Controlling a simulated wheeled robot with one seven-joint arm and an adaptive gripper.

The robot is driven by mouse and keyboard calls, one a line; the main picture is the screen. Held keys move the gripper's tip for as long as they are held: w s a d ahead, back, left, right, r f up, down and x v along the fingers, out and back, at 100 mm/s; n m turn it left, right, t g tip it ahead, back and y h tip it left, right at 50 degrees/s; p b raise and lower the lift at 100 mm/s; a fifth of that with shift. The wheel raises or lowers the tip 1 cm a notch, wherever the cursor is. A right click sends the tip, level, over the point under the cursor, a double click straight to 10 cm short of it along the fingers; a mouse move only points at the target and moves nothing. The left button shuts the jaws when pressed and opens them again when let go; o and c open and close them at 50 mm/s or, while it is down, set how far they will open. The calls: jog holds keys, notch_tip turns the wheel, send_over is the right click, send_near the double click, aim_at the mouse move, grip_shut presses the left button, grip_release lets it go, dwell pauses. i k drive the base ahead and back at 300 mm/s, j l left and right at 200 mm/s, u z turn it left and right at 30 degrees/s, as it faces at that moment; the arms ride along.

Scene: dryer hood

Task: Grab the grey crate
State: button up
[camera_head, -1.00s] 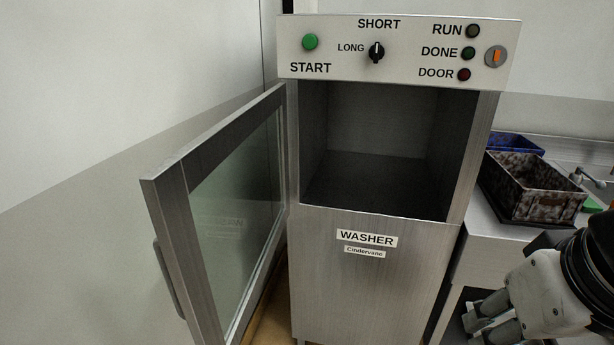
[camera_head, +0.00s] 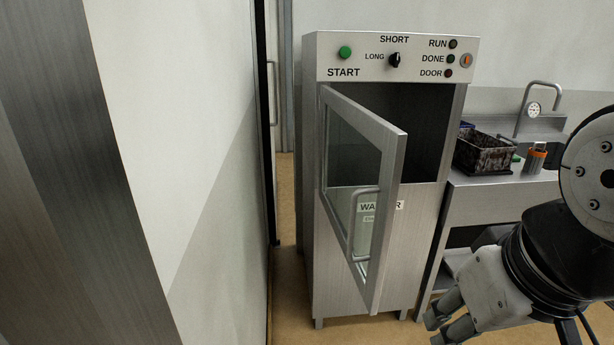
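No plainly grey crate shows. A dark crate with mottled grey-brown walls (camera_head: 480,160) stands upright on the metal counter right of the washer. Its inside is mostly hidden from this angle. My gripper (camera_head: 441,322) is at the lower right, nearer to me than the counter and well apart from the crate. Its fingers point down and left, and nothing shows between them. Their angle does not show whether they are open or shut.
The washer (camera_head: 372,250) stands with its glazed door (camera_head: 393,190) ajar, jutting out towards me. A blue container (camera_head: 467,125) is behind the crate. An orange-and-metal item (camera_head: 536,157) and a tap (camera_head: 543,88) are right of it. A white wall (camera_head: 190,150) bounds the left; floor shows before the washer.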

aim_at(478, 152)
jog(key=j+z, duration=0.15)
jog(key=z, duration=0.75)
jog(key=i+l+u, duration=0.1)
jog(key=i+l, duration=0.6)
jog(key=i, duration=0.4)
jog(key=i+l+u, duration=0.15)
jog(key=i+l, duration=0.65)
jog(key=i, duration=0.25)
jog(key=i+l+u, duration=0.1)
jog(key=i+l, duration=0.8)
jog(key=i, duration=0.15)
